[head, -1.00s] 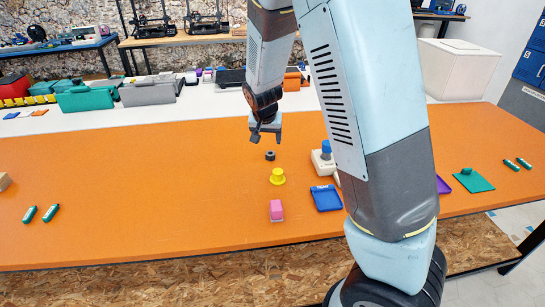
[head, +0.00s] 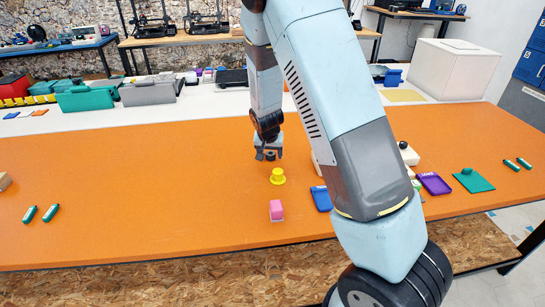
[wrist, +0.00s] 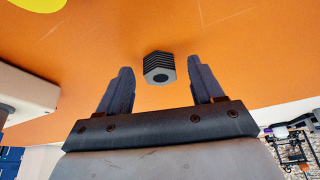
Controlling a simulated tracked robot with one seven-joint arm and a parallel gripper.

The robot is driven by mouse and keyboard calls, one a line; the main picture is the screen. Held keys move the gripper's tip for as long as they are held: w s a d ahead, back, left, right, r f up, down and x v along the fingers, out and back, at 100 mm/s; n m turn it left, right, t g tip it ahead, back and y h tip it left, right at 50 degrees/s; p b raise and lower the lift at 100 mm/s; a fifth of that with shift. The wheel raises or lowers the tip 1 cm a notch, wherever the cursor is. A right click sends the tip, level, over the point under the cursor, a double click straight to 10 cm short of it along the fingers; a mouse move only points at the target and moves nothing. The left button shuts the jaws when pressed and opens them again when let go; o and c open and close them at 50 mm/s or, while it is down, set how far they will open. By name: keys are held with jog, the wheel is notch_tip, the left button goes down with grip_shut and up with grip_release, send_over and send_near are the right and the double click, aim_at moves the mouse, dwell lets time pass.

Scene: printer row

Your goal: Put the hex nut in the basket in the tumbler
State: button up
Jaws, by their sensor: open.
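The hex nut (wrist: 158,68) is a dark grey, ridged piece with a round hole, on the orange table. It shows in the wrist view just ahead of the fingertips, between their lines. My gripper (head: 269,153) is open and low over the table at the nut, with nothing clamped. In the head view the nut (head: 270,156) is small and dark between the fingers. I cannot make out a basket or a tumbler for certain; my arm hides part of the table to the right of the nut.
A blue tray (head: 321,198) is partly behind my arm. Purple (head: 434,184) and green (head: 474,180) pieces lie right. The table's left half is mostly clear.

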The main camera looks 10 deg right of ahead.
jog(key=shift+w+f, duration=0.1)
jog(key=shift+f, duration=0.25)
jog(key=shift+c, duration=0.5)
jog(key=c, duration=1.1)
